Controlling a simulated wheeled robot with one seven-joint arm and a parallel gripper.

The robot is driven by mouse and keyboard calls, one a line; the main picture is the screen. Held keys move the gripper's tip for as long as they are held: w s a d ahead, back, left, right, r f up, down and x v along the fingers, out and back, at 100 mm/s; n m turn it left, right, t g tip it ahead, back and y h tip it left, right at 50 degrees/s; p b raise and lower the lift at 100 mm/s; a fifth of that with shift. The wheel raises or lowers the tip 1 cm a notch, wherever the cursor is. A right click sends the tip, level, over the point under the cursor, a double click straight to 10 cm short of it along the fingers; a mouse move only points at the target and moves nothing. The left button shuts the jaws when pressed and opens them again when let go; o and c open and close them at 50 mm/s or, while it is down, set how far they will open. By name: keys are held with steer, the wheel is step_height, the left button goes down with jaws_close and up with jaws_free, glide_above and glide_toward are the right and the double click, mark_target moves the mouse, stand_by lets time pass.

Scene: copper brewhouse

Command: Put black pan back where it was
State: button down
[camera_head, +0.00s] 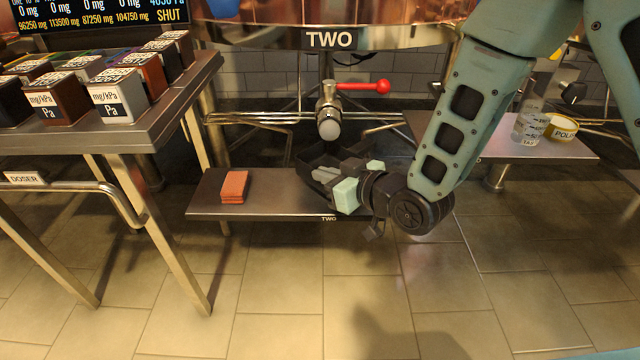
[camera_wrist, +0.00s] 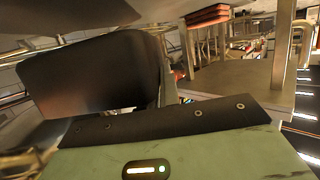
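A dark, angular shape that looks like the black pan (camera_head: 308,166) is at the right part of the low steel shelf, below the tap. My gripper (camera_head: 325,174) is right at it, reaching in from the right, and overlaps it in the view. Whether the fingers are shut on the pan or only beside it is not clear. I cannot tell if the pan rests on the shelf or is just above it. In the wrist view a large dark panel (camera_wrist: 95,75), probably the pan's wall, stands tilted close in front of my gripper, and the fingertips are hidden.
The low shelf (camera_head: 275,207) labelled TWO holds a stack of orange pads (camera_head: 233,187). A tap (camera_head: 328,115) with a red lever (camera_head: 382,87) hangs above. A bench with several labelled blocks (camera_head: 125,92) stands left. A right shelf (camera_head: 490,152) holds a clear beaker (camera_head: 527,122) and a yellow roll (camera_head: 562,128).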

mark_target(311, 182)
steer(key=shift+w+a, duration=0.6)
steer(key=shift+w, duration=0.05)
step_height(311, 182, down, 4)
steer(key=b, duration=0.3)
steer(key=shift+r, duration=0.2)
steer(key=c, duration=1.6)
jaws_free()
steer(key=shift+c, duration=0.2)
